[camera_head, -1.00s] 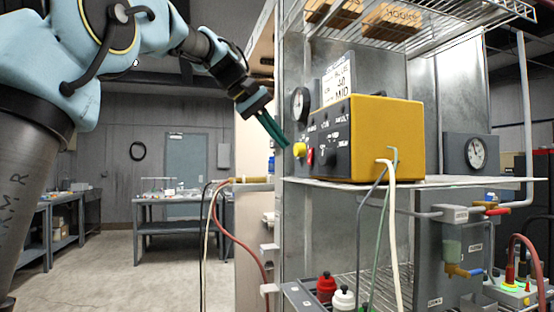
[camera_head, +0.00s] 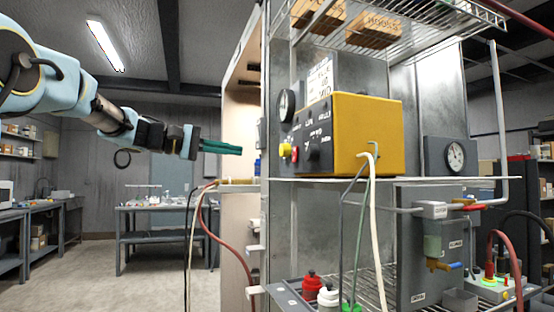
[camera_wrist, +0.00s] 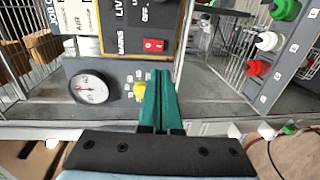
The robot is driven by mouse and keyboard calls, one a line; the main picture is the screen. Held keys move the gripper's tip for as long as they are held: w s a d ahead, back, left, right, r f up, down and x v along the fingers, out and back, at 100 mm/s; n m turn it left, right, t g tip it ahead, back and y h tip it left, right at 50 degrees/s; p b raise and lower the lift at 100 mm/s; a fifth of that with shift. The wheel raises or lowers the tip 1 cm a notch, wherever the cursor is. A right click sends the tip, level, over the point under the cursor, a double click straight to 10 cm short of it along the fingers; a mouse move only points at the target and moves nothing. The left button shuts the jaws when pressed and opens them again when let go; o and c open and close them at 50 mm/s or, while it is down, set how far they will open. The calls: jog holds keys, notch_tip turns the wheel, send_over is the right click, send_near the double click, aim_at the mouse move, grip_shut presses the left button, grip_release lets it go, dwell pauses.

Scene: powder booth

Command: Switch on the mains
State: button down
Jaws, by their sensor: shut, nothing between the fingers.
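The yellow box unit (camera_head: 368,130) sits on a wire-rack shelf with its dark control panel (camera_head: 312,138) facing left. A red rocker switch (camera_wrist: 155,45) beside the word MAINS is on the panel in the wrist view; it also shows small in the head view (camera_head: 295,154). I cannot tell its on or off position. My gripper (camera_head: 241,150) has slim green fingers, shut and empty, pointing right at the panel from the left with a gap. In the wrist view the fingertips (camera_wrist: 160,72) appear just below the red switch and right of a yellow knob (camera_wrist: 140,89).
A round gauge (camera_wrist: 91,88) is left of the knob. The floor at left is clear.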

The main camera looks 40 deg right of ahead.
aim_at(294, 160)
jog(key=p+x, duration=0.5)
jog(key=x, duration=0.8)
jog(key=shift+r+p, duration=0.2)
jog(key=shift+p, duration=0.1)
jog(key=shift+s+d+f, duration=0.2)
jog(key=shift+d, duration=0.3)
jog(key=shift+f, duration=0.1)
jog(key=b, duration=0.2)
jog(key=shift+s+d+f+b, duration=0.1)
jog(key=shift+d+f+b, duration=0.05)
jog(key=shift+f+b, duration=0.2)
jog(key=shift+r+p, duration=0.4)
jog(key=shift+f, duration=0.1)
